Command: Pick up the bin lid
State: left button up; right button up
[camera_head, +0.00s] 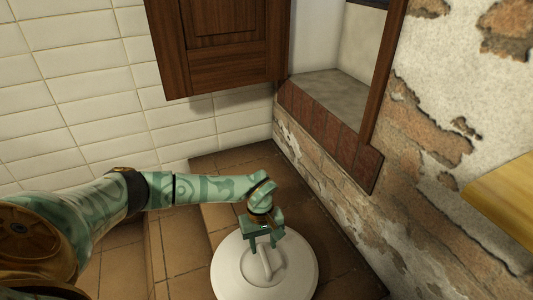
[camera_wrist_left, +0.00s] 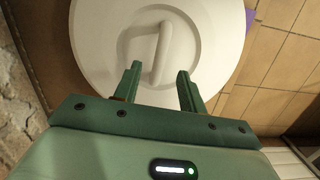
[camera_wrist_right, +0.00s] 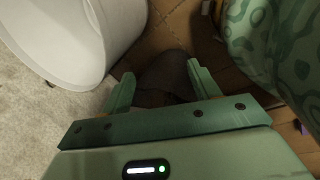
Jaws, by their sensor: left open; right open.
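The round white bin lid (camera_head: 229,273) is at the bottom centre of the head view, with a raised bar handle (camera_head: 266,266) across its middle. My left gripper (camera_head: 264,242) is just above the lid, pointing down at the handle. In the left wrist view the lid (camera_wrist_left: 95,40) fills the top, and the handle (camera_wrist_left: 161,55) lines up with the gap between the open fingers (camera_wrist_left: 158,72). The handle's near end is close to the fingertips; contact is not clear. My right gripper (camera_wrist_right: 160,72) is open and empty, outside the head view.
A white rounded bin wall (camera_wrist_right: 65,40) is left of my right gripper. A brick and plaster wall (camera_head: 335,190) runs close along the lid's right. A dark wooden shutter (camera_head: 225,45) hangs above. A yellowish wooden surface (camera_head: 505,200) juts in at right. Brown floor tiles (camera_head: 185,245) are clear to the left.

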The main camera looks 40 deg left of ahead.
aim_at(264, 255)
pick_arm(q)
jog(key=f, duration=0.1)
jog(key=f+b, duration=0.1)
jog(key=f, duration=0.1)
jog(key=f+b, duration=0.1)
jog(key=shift+s+d+f, duration=0.15)
jog(key=shift+d+f, duration=0.1)
jog(key=shift+f, duration=0.1)
grip_shut()
pick_arm(e)
jog(key=shift+m+t+y, duration=0.4)
jog(key=shift+t+y, duration=0.3)
jog(key=shift+t, duration=0.2)
jog(key=w+a, duration=0.2)
jog(key=w+a+r, duration=0.1)
jog(key=w+a, duration=0.1)
pick_arm(q)
jog(key=shift+r, duration=0.2)
